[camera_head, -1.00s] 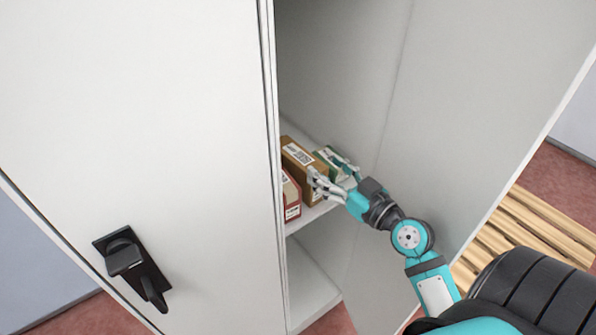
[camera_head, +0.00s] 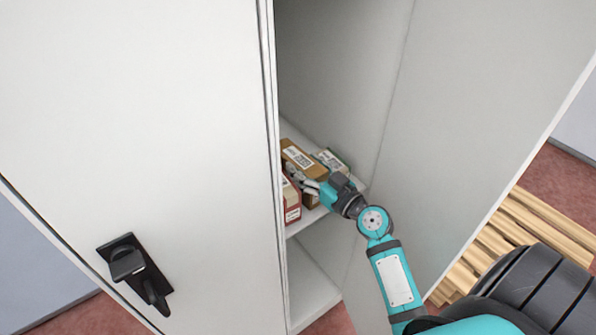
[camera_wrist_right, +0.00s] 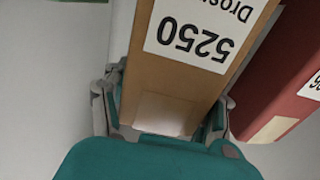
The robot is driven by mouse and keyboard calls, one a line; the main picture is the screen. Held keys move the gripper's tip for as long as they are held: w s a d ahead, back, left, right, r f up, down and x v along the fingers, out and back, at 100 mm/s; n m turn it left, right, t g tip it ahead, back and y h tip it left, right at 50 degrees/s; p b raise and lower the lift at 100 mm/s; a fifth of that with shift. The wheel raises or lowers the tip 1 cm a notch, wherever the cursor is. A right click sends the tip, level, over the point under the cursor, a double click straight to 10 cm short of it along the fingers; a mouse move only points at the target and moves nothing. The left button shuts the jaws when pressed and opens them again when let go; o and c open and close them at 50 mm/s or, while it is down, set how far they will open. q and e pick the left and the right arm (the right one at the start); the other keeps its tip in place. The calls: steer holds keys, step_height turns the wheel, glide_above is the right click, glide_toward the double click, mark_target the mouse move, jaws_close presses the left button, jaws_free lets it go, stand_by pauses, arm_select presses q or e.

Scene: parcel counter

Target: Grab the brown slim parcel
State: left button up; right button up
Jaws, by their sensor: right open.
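The brown slim parcel (camera_head: 303,157) stands on a shelf inside the locker, with a white label on top. My right gripper (camera_head: 303,182) is at its front end, partly covering it. In the right wrist view the brown parcel (camera_wrist_right: 180,75), labelled 5250, lies between the open fingers of the right gripper (camera_wrist_right: 168,98). One finger is on its left side, the other at its right side near the red parcel. I cannot tell whether the fingers touch it. My left gripper is not in view.
A red parcel (camera_head: 291,198) stands close on the brown parcel's left; it also shows in the right wrist view (camera_wrist_right: 285,75). A green and white parcel (camera_head: 333,160) is on its right. Locker walls and a closed door with a black handle (camera_head: 135,270) bound the opening.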

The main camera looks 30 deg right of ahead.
steer(key=c, duration=0.9)
steer(key=shift+c, duration=1.2)
steer(key=shift+r, duration=0.15)
